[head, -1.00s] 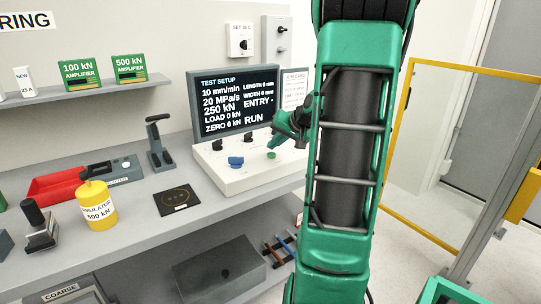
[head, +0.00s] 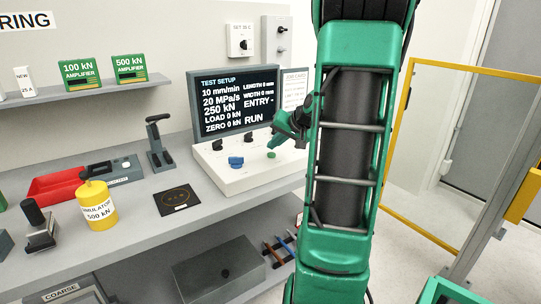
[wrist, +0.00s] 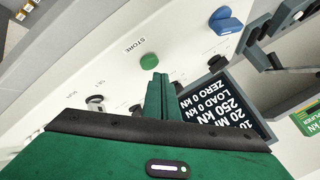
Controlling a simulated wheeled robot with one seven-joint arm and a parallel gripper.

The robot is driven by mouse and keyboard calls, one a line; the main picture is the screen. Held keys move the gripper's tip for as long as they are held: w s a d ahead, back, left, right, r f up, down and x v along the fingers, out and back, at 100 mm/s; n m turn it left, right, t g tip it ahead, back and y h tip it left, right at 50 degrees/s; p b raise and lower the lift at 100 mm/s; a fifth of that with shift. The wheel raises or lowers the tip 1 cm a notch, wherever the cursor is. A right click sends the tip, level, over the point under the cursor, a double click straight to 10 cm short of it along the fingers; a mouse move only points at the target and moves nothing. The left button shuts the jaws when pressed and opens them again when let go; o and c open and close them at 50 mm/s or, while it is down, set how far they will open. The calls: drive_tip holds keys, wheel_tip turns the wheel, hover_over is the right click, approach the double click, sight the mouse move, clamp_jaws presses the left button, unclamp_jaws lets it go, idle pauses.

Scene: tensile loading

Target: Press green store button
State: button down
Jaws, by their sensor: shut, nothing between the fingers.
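The green store button (wrist: 149,62) is a small round button on the white console panel, beside the label STORE in the wrist view. In the head view the button (head: 271,155) sits near the console's front right. My gripper (wrist: 158,78) is shut and empty, its green fingertips pointing at the button and appearing just short of it in the wrist view. In the head view my gripper (head: 272,146) is just above the button. Whether the tips touch it I cannot tell.
A blue knob (wrist: 226,22) and several black knobs stand on the same white panel (head: 240,180). The test setup screen (head: 235,100) rises behind it. A yellow cylinder (head: 97,205) and a black pad (head: 178,200) lie on the bench to the left.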

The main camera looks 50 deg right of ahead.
sight(274, 155)
drive_tip(key=shift+f, duration=0.15)
drive_tip(key=shift+f, duration=0.2)
idle(0.3)
drive_tip(key=shift+f, duration=0.55)
idle(0.8)
drive_tip(key=shift+r, duration=0.95)
drive_tip(key=shift+r, duration=2.55)
